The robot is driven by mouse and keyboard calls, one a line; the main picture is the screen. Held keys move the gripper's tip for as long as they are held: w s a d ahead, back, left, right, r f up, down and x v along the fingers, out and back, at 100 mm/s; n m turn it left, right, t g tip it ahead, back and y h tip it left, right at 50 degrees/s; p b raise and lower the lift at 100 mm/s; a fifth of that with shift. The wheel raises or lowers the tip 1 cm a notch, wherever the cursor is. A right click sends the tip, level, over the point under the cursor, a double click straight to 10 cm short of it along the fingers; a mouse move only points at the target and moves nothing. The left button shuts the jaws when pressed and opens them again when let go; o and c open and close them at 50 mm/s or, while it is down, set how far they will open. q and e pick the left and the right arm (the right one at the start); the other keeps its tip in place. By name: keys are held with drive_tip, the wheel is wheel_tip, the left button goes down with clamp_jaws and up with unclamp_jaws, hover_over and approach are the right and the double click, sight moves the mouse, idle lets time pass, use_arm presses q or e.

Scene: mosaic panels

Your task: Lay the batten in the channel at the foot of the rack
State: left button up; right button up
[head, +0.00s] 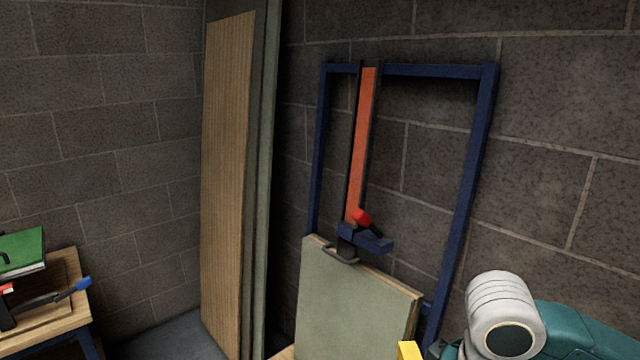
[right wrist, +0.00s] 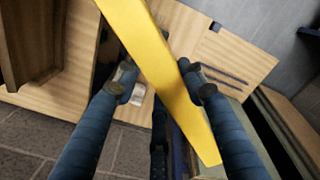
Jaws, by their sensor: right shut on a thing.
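The yellow batten (right wrist: 165,75) runs slantwise across the right wrist view, and my right gripper (right wrist: 163,88) is shut on it between two dark blue fingers. In the head view only a yellow end of the batten (head: 408,350) shows at the bottom edge, in front of the rack. The rack (head: 468,190) is a blue upright frame by the block wall, with a grey-green panel (head: 350,305) standing at its lower part. Its foot is below the head view, and I cannot make out the channel clearly in either view. My left gripper is not in view.
An orange bar (head: 362,145) with a red-handled clamp (head: 366,238) stands at the rack above the panel. Tall boards (head: 228,180) lean left of it. A wooden bench (head: 65,318) at the far left holds a green-topped item (head: 20,250) and a blue-tipped tool (head: 80,285).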

drive_tip(key=shift+s+m, duration=0.2)
drive_tip(key=shift+m, duration=0.1)
drive_tip(key=shift+w+a+f, duration=0.1)
drive_tip(key=shift+w+a, duration=0.1)
drive_tip(key=shift+w, duration=0.1)
drive_tip(key=w+a+f+p, duration=0.2)
drive_tip(key=w+a+f, duration=0.2)
drive_tip(key=w+f, duration=0.35)
drive_tip(key=shift+m, duration=0.3)
drive_tip(key=f, duration=1.7)
drive_tip(key=shift+s+d, duration=0.1)
drive_tip(key=shift+s, duration=0.1)
drive_tip(key=shift+f, duration=2.35)
drive_tip(key=o, duration=1.4)
drive_tip(key=shift+f, duration=0.15)
